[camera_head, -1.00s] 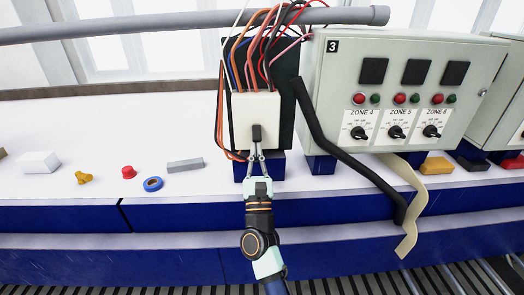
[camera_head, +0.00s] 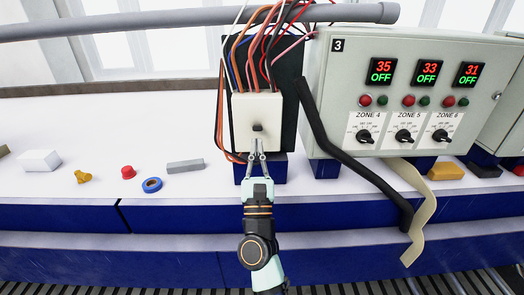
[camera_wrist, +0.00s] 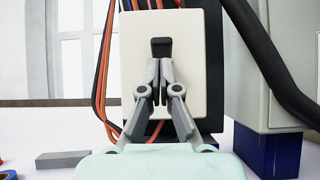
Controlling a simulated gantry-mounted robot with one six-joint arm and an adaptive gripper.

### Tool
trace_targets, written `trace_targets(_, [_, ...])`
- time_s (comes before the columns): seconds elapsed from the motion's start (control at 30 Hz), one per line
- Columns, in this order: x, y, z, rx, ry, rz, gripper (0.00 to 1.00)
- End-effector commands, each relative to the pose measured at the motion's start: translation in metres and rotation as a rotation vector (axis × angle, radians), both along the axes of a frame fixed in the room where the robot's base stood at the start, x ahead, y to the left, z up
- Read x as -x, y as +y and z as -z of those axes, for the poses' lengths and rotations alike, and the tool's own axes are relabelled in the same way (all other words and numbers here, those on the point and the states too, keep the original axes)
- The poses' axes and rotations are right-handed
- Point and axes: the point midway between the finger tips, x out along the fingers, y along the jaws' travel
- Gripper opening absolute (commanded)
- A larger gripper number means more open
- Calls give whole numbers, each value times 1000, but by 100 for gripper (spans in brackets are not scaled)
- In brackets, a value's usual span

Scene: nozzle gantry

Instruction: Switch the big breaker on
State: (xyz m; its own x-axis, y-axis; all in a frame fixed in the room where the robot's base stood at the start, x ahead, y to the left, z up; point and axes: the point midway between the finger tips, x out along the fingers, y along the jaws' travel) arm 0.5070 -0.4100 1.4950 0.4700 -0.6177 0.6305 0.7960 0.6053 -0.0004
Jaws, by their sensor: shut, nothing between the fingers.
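The big breaker (camera_head: 257,107) is a white box with a black lever (camera_head: 257,128) on its front and several coloured wires entering its top. The lever points up or outward and looks short in the head view. In the wrist view the breaker (camera_wrist: 190,40) fills the middle, and the lever (camera_wrist: 161,47) shows just above my fingertips. My gripper (camera_head: 257,152) is shut and empty, just below the lever in front of the box's lower face. The closed fingers also show in the wrist view (camera_wrist: 160,66). I cannot tell whether the fingertips touch the lever.
A grey control box (camera_head: 420,60) to the right has lit displays reading 35, 33, 31 and OFF above knobs. Small parts, including a blue ring (camera_head: 152,185) and a grey block (camera_head: 185,166), lie on the bench left.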

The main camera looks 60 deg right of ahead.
Motion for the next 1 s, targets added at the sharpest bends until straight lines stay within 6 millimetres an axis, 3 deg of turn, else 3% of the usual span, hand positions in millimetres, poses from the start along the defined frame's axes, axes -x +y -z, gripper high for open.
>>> trace_targets(0.17, [2, 3, 17, 0, 0, -1, 0])
trace_targets(0.3, [6, 12, 48, -1, 1, -4, 0])
trace_targets(0.4, [21, 31, 27, -2, 0, -6, 0])
trace_targets(0.7, [58, 79, 18, -1, 0, -4, 0])
trace_targets(1.0, [66, 89, 17, 0, 0, -3, 0])
